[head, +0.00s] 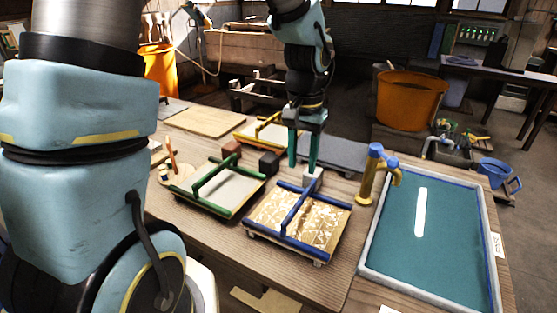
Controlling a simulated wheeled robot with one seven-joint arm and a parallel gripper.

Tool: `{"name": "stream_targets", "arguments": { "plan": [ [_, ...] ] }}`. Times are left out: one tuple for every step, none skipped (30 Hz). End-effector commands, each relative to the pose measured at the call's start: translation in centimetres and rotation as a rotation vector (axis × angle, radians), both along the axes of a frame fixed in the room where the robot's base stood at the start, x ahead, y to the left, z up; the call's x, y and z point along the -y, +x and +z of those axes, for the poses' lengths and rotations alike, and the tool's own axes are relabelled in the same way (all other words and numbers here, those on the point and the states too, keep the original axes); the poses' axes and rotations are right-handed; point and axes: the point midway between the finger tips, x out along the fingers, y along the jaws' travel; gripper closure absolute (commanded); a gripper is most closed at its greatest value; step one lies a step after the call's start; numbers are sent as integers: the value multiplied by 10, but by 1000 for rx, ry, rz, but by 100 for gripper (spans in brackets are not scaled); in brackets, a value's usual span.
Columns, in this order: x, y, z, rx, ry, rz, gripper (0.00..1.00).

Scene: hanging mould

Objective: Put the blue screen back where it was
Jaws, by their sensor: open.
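The blue screen (297,210) lies on the wooden table, front of centre. It has a blue frame with a blue bar across its middle, and a tan, white-mottled surface. My gripper (302,165) is open above the screen's far edge, with its two teal fingers pointing down. A pale grey block (312,176) is at the far end of the blue bar, just below the right finger; I cannot tell whether they touch. Nothing is seen held between the fingers.
A green-framed screen (212,178) lies left of the blue one, a yellow-framed one (262,130) behind. Dark blocks (269,163) stand between. A brass tap (369,178) and a teal-filled basin (435,240) are on the right. Bare table (330,277) shows in front.

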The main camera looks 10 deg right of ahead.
Motion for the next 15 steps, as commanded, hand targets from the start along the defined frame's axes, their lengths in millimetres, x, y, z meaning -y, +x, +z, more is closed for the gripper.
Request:
{"name": "stream_targets", "arguments": {
  "plan": [
    [0,0,1,0,0,0,56],
    [0,0,1,0,0,0,56],
    [-1,1,1,0,0,3,56],
    [-4,2,1,1,0,10,56],
    [-10,5,2,4,-1,24,56],
    [-22,10,2,9,-3,54,56],
    [-36,14,3,14,-5,86,56],
    [-52,20,4,21,-9,125,56],
    [-77,26,5,31,-15,185,56],
    [-97,30,5,41,-19,234,56],
    [-117,32,6,49,-23,284,56],
    [-143,33,6,62,-30,350,56],
    [-161,33,7,72,-36,396,56],
    [-179,31,7,80,-39,441,56],
    [-198,29,7,91,-46,496,56]
  ]
}}
